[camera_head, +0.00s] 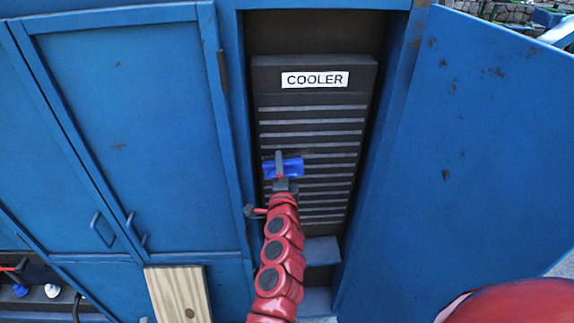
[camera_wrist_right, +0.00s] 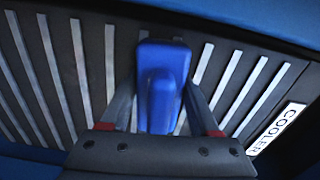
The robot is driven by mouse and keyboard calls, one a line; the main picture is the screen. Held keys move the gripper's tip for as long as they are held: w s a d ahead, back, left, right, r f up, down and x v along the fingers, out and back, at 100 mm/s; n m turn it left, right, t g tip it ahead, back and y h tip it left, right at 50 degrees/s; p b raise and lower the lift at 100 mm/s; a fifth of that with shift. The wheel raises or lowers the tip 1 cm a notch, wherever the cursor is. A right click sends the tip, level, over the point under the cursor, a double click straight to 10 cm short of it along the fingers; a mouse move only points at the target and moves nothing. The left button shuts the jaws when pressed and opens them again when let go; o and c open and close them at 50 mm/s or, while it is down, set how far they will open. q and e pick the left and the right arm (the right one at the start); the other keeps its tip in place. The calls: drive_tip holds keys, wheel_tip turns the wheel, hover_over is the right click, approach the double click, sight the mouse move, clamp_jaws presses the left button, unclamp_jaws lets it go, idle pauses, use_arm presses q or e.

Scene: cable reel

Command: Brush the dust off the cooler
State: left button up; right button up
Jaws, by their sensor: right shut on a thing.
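The cooler (camera_head: 318,100) is a dark slatted panel with a white COOLER label (camera_head: 314,79), inside an open blue cabinet. Its slats (camera_wrist_right: 250,95) fill the right wrist view, with the label at the lower right. My right gripper (camera_head: 281,182) is in front of the cooler's middle left, shut on a blue brush (camera_head: 291,167). The brush (camera_wrist_right: 158,85) sits between the two fingers in the right wrist view, against or very near the slats; contact cannot be told. Its bristles are hidden. I cannot make out dust on the slats. My left gripper is not in view.
The open blue door (camera_head: 455,130) stands to the right of the cooler. Closed blue cabinet doors (camera_head: 130,120) are on the left. A wooden board (camera_head: 178,293) is at the bottom, and a shelf with small blue and white items (camera_head: 35,291) is at the lower left.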

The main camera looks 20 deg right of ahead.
drive_tip(key=shift+a, duration=0.1)
drive_tip(key=shift+s+a+f, duration=0.1)
drive_tip(key=shift+s, duration=0.2)
drive_tip(key=shift+p+v, duration=0.8)
drive_tip(key=shift+v, duration=1.8)
drive_tip(key=p+v, duration=0.1)
drive_tip(key=v, duration=0.2)
